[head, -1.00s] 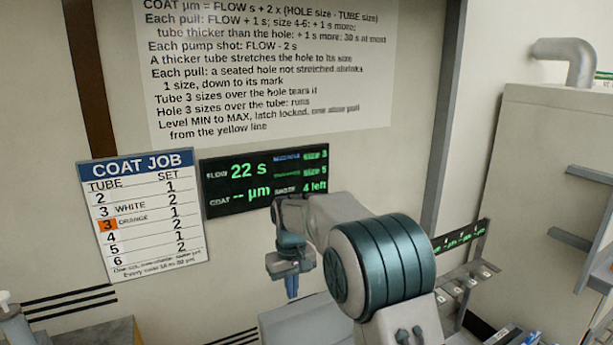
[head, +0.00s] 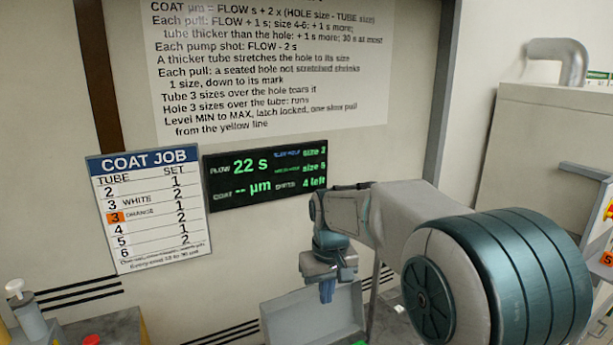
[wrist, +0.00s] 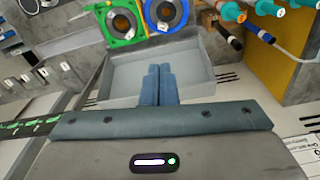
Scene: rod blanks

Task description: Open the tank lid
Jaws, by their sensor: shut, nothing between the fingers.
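I cannot make out for certain which part is the tank lid. A pale grey shallow open tray or box (head: 312,318) shows at the bottom of the head view, below my gripper (head: 327,292). In the wrist view a grey walled tray (wrist: 118,80) lies beyond my fingers. My gripper (wrist: 160,70) is shut and empty, its two blue fingers side by side over the tray in the picture. Touch cannot be told. A green square piece with a dark round centre (wrist: 122,24) and a blue ring (wrist: 166,12) sit beyond the tray.
A lit display (head: 265,177) reads flow 22 s, 4 left. A coat job chart (head: 150,210) hangs beside it. A pump bottle (head: 27,310) stands at lower left.

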